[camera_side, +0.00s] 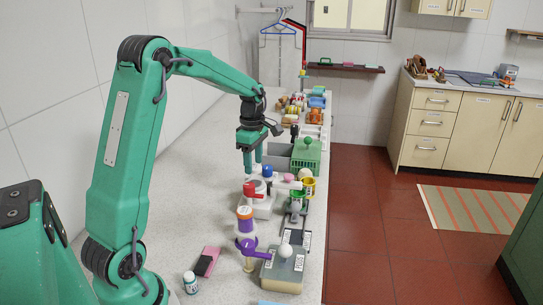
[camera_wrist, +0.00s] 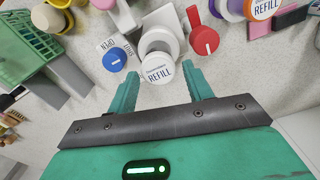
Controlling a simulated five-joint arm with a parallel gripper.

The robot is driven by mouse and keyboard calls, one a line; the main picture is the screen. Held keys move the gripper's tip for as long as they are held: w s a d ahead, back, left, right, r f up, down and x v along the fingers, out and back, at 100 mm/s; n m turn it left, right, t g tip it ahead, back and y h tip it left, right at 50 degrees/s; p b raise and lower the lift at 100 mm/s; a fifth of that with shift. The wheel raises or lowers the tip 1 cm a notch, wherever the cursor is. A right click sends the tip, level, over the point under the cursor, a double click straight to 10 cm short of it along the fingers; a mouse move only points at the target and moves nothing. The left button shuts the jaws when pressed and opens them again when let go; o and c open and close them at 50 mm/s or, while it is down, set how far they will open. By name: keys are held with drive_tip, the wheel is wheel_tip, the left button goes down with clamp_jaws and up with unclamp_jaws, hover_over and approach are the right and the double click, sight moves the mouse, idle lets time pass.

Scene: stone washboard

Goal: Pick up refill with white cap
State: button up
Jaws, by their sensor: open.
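The refill with white cap (camera_wrist: 157,70) shows in the wrist view, its round top marked REFILL. It sits between the tips of my open gripper (camera_wrist: 160,78), slightly beyond them, and I cannot tell whether they touch it. In the side view, my gripper (camera_side: 258,162) points down over the worktop behind the red-handled item; the white refill cannot be made out clearly there. Another refill with an orange cap (camera_wrist: 264,8) is at the upper right of the wrist view.
A blue knob (camera_wrist: 114,61) is left of the white refill, and a red knob (camera_wrist: 203,40) is right of it. A green crate (camera_side: 307,153) stands right of my gripper. The worktop's left side (camera_side: 195,215) has free room.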

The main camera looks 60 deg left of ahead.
sight(255, 182)
drive_tip(key=shift+f, duration=0.25)
drive_tip(key=shift+f, duration=2.5)
drive_tip(key=c, duration=0.7)
